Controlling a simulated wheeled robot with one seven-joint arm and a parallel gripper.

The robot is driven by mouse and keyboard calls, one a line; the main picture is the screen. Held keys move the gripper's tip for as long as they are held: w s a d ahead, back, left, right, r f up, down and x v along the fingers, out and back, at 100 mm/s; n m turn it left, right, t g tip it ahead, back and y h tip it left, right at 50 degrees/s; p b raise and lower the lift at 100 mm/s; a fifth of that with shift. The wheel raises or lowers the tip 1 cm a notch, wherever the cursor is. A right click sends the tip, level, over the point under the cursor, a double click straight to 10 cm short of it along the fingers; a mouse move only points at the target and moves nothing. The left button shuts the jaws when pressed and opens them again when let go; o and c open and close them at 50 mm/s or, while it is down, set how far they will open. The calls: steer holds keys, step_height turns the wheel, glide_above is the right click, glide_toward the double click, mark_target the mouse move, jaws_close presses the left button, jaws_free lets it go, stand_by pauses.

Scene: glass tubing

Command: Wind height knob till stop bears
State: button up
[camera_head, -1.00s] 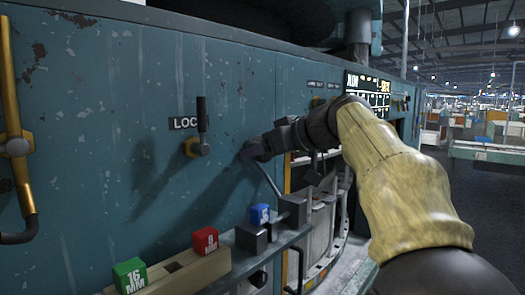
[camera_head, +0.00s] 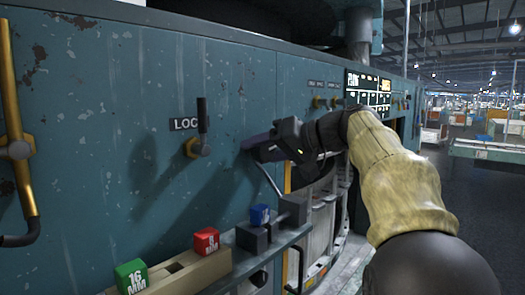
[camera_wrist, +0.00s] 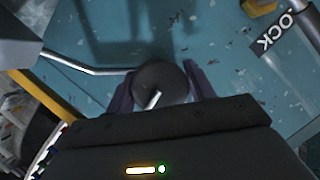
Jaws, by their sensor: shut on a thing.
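The height knob (camera_wrist: 160,77) is a dark round knob on the teal panel (camera_head: 100,130). In the wrist view it sits between the two purple fingers of my gripper (camera_wrist: 163,88). My gripper is shut on it, one finger on each side. A pale bent rod (camera_wrist: 85,69) reaches the knob from the left. In the head view my gripper (camera_head: 258,151) meets the panel right of the lock lever, and its fingers hide the knob. The stop cannot be made out for certain.
A black lock lever (camera_head: 202,125) on a brass nut stands left of my gripper. Below, a ledge carries a green 16 MM block (camera_head: 131,276), a red block (camera_head: 206,242) and a blue block (camera_head: 260,215). A brass pipe (camera_head: 14,110) runs at far left.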

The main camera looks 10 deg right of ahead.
stand_by(0.3)
steer(key=o, duration=1)
steer(key=shift+c, duration=0.2)
steer(key=b+v, duration=0.2)
steer(key=v, duration=1.5)
steer(key=shift+d, duration=0.25)
steer(key=shift+f, duration=0.1)
